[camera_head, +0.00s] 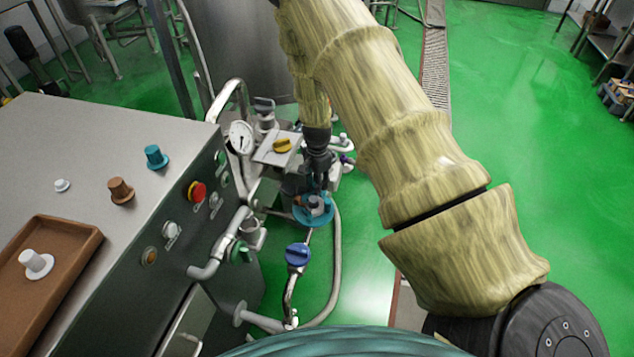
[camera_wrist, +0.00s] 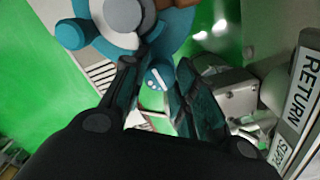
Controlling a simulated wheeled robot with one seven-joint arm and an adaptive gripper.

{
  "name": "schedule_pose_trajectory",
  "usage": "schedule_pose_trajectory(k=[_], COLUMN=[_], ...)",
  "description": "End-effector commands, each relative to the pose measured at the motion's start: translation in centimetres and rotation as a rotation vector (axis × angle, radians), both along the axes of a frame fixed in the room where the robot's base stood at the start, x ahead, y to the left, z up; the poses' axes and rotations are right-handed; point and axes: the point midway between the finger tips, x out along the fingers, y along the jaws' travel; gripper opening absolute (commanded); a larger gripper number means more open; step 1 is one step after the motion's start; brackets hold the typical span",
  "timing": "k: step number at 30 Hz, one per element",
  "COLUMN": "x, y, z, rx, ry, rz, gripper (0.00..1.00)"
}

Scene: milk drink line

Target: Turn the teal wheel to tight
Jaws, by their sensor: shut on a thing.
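The teal wheel (camera_head: 325,213) sits on the pipework to the right of the steel cabinet, with a grey hub at its centre. In the wrist view, the teal wheel (camera_wrist: 178,36) is at the top, with its grey round hub and a stubby teal lug on the left. My gripper (camera_head: 317,188) reaches down onto the wheel from above. In the wrist view, my gripper (camera_wrist: 160,76) has its two dark fingers on either side of a small teal part with white marks, at the wheel's near side. The exact contact is partly hidden by the fingers.
A blue knob (camera_head: 298,254) sits on a pipe just below the wheel. A yellow knob (camera_head: 282,146) and a pressure gauge (camera_head: 240,137) are up and left. The cabinet (camera_head: 75,135) carries a red button (camera_head: 197,191). Green floor (camera_head: 520,150) is open at right.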

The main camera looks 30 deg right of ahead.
Motion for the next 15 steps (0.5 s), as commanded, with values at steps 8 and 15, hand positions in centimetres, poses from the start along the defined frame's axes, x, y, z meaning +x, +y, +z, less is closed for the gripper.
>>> schedule_pose_trajectory(k=[8,15], x=[0.11,0.11], y=[-0.14,-0.15], z=[0.11,0.11], rx=[-0.002,-0.002], ry=[-0.002,-0.002], rz=[-0.117,-0.152], gripper=[0.05,0.05])
